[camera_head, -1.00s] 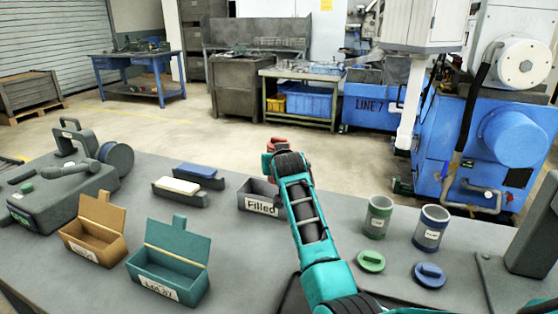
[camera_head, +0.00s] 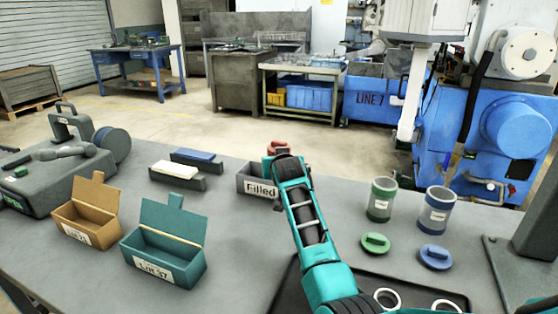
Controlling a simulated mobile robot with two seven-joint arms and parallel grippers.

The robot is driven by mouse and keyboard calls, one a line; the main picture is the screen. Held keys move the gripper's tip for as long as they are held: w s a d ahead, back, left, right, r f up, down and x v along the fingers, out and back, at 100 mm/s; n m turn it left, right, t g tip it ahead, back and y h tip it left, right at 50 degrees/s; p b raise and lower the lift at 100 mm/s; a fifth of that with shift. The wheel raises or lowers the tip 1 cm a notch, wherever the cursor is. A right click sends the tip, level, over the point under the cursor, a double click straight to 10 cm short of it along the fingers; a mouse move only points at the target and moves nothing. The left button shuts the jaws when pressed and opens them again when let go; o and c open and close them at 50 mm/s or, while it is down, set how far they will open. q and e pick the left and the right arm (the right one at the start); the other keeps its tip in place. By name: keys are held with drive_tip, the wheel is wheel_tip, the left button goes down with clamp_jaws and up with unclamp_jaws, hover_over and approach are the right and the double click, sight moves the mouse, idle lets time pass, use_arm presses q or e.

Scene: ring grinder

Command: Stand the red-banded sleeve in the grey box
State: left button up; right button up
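The grey box (camera_head: 252,188), labelled "Filled", stands on the table in the middle of the view. My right arm reaches up from the bottom, and its far end (camera_head: 284,165) is at the box's right side, covering part of it. A reddish piece (camera_head: 277,148) shows just beyond the arm's end; I cannot tell whether it is the red-banded sleeve. The arm hides the gripper's fingers and anything between them. Two pale rings, a left one (camera_head: 387,298) and a right one (camera_head: 446,306), show at the bottom edge; no red band is visible on them. My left gripper is not in view.
A green canister (camera_head: 382,200) and a blue canister (camera_head: 434,212) stand at right, with a green lid (camera_head: 375,243) and a blue lid (camera_head: 435,256) before them. A brown box (camera_head: 85,224) and a teal box (camera_head: 162,262) stand open at left. A dark tray (camera_head: 284,296) lies in front.

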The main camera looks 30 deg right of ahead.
idle(0.4)
drive_tip(key=o, duration=0.9)
drive_tip(key=shift+c, duration=0.2)
drive_tip(key=shift+o, duration=0.3)
drive_tip(key=shift+f, duration=0.15)
